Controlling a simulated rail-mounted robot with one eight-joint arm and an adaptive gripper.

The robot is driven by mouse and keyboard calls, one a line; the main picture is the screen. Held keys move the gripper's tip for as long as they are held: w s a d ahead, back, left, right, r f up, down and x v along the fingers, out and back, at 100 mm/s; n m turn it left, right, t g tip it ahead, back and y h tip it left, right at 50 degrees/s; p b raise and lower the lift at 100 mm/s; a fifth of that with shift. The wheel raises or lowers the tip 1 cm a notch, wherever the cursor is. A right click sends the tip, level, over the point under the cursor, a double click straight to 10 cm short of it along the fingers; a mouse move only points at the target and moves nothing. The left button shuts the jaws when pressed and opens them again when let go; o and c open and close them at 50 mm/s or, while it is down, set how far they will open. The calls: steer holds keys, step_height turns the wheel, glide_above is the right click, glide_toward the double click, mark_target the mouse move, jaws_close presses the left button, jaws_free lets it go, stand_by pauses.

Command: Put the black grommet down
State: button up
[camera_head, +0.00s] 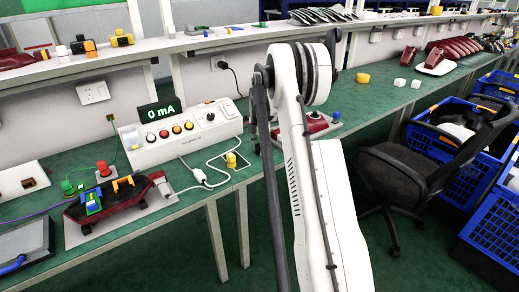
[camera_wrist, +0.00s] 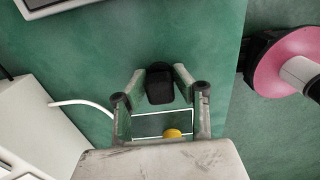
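In the wrist view, the black grommet (camera_wrist: 160,88) is between the fingertips of my gripper (camera_wrist: 160,78). The fingers angle in on both sides and appear closed on it. Green bench surface shows beyond it; its height above the bench is hard to judge. In the head view, my white arm hides the gripper and the black grommet. The yellow piece also shows in the head view (camera_head: 231,160), beside the tester box.
A white tester box (camera_head: 185,135) reading 0 mA stands on the green bench (camera_head: 150,225). Another red lamp (camera_head: 310,125) is behind my arm. A black chair (camera_head: 395,170) stands at right.

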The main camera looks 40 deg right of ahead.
mark_target(259, 144)
steer(key=o, duration=0.4)
step_height(259, 144, up, 12)
steer(key=shift+f+p, duration=0.25)
steer(key=shift+p, duration=0.45)
steer(key=s+a+r+m+t, duration=0.1)
steer(key=s+a+r+m, duration=0.25)
steer(key=a+r, duration=0.4)
steer(key=s+a+r+m+t+h, duration=0.15)
steer(key=s+a+r, duration=0.25)
steer(key=a, duration=0.6)
steer(key=s+a+r+m+t+y, duration=0.1)
steer(key=s+a+r+m, duration=0.25)
steer(key=a+r, duration=0.4)
steer(key=s+a+f+m+t, duration=0.1)
steer(key=s+a+f+m, duration=0.1)
steer(key=s+a, duration=0.4)
steer(key=s+a+f+m+t, duration=0.1)
steer(key=s+a+f+m, duration=0.1)
steer(key=s+a, duration=0.4)
steer(key=s+a+f+m+t, duration=0.1)
steer(key=s+a+m, duration=0.3)
steer(key=s, duration=0.6)
steer(key=shift+a+f+t, duration=0.35)
steer(key=shift+a+f, duration=0.4)
steer(key=shift+a, duration=0.2)
